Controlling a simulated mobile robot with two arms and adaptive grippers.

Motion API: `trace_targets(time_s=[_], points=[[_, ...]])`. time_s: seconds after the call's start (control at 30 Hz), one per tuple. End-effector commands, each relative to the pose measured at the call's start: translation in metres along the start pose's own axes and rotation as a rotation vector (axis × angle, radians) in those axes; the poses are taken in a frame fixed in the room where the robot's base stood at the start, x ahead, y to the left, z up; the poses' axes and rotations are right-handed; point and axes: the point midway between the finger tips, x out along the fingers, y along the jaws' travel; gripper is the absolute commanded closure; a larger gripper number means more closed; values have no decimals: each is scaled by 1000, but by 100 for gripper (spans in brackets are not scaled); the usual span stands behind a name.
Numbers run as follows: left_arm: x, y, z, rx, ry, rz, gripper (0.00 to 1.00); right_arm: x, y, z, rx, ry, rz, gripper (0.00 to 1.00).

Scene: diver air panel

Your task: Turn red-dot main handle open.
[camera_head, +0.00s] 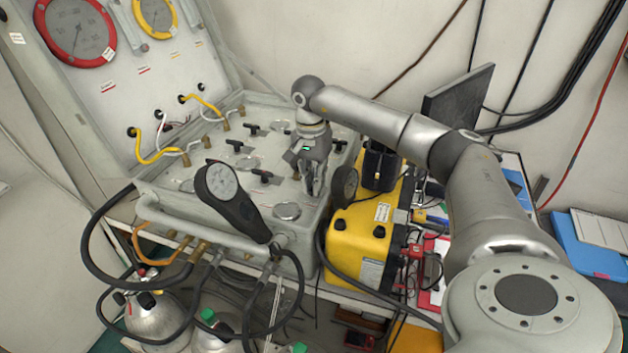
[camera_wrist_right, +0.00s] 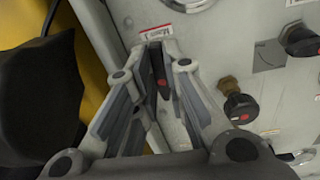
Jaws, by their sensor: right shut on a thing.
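In the right wrist view, a black handle with a red dot (camera_wrist_right: 160,82) sits on the grey panel, below a small label reading Main (camera_wrist_right: 156,33). The fingers of my right gripper (camera_wrist_right: 163,62) stand on both sides of this handle and are closed on it. In the head view, my right gripper (camera_head: 314,188) points down at the right part of the grey air panel (camera_head: 232,150); the handle cannot be made out there. My left gripper is in neither view.
A black knob with a red dot (camera_wrist_right: 241,110) stands right of the gripper in the wrist view. In the head view, a black handheld gauge (camera_head: 232,200) lies at the panel's front. A yellow unit (camera_head: 358,230) stands close to the right of the gripper.

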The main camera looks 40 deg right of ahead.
Motion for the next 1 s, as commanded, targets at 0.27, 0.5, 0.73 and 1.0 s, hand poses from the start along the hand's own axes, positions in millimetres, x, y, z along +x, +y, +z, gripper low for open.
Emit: trace_targets(time_s=[0.27, 0.5, 0.73, 1.0], points=[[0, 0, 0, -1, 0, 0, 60, 0, 0, 0, 1, 0, -1, 66], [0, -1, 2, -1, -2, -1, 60, -1, 0, 0, 1, 0, -1, 66], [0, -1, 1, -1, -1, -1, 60, -28, -1, 0, 1, 2, -4, 66], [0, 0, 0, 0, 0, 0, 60, -86, -2, 0, 0, 2, -5, 66]])
